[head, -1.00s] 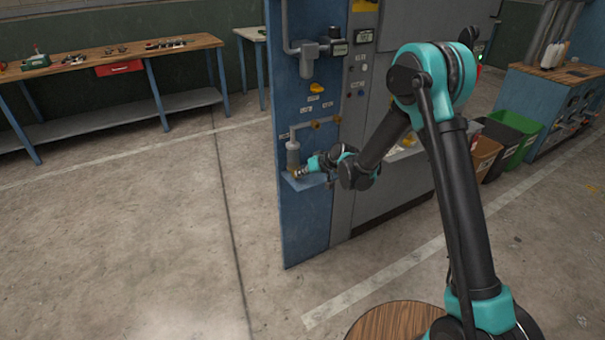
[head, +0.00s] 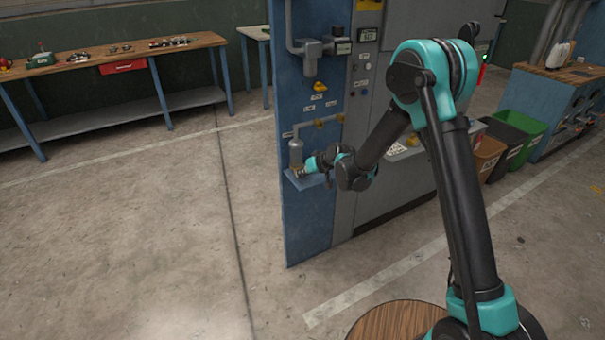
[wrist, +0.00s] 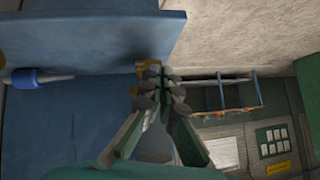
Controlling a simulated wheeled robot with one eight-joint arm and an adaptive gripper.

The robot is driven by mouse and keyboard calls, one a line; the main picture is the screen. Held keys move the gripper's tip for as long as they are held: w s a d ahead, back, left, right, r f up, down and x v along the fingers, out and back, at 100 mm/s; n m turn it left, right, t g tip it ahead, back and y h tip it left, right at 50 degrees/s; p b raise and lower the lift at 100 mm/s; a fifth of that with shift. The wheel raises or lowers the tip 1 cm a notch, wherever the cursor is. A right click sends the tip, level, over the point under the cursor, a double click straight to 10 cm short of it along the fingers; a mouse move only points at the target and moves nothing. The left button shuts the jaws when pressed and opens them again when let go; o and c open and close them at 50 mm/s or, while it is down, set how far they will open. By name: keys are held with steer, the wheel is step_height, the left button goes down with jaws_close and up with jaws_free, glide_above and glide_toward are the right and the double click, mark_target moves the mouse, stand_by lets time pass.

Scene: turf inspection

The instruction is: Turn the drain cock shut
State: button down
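The drain cock sits at the foot of the grey filter bowl (head: 296,154) on the blue panel, above a small blue shelf. It is too small and too covered by my gripper to make out its handle or position. My gripper (head: 299,172) is at the bowl's lower end, reaching in from the right. In the wrist view my gripper's fingertips (wrist: 163,88) are close together with a narrow dark gap. A brass-yellow part (wrist: 148,68) shows just beyond them, partly hidden. Whether the fingers grip it is not clear.
Brass-coloured pipe fittings (head: 319,123) and a yellow valve handle (head: 320,86) are above on the panel (head: 310,225). A workbench (head: 110,60) stands at the back left. Bins (head: 520,138) stand at the right. The floor left of the panel is open.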

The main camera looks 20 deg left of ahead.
mark_target(302, 183)
steer(key=shift+s+a+f, duration=0.1)
steer(key=shift+a+f, duration=0.05)
steer(key=shift+w+d+f, duration=0.15)
steer(key=shift+w+d, duration=0.3)
steer(key=r, duration=0.4)
steer(key=shift+s+a+r, duration=0.2)
steer(key=s+a+v, duration=0.1)
steer(key=v, duration=0.8)
steer(key=s+d+r+m+t+h, duration=0.1)
steer(key=s+d+m+h, duration=0.15)
steer(key=d, duration=1.05)
steer(key=s+d+r+m+h, duration=0.1)
steer(key=s+d, duration=0.2)
steer(key=d, duration=1)
steer(key=s+d+f+m+h, duration=0.2)
steer(key=s+d, duration=0.7)
steer(key=d, duration=0.1)
steer(key=s+d+f+m+g+h, duration=0.1)
steer(key=s+d+f+m+h, duration=0.2)
steer(key=s+d, duration=0.5)
steer(key=d, duration=0.3)
steer(key=shift+s+d+f, duration=0.15)
steer(key=shift+s+f, duration=0.05)
steer(key=shift+s, duration=0.2)
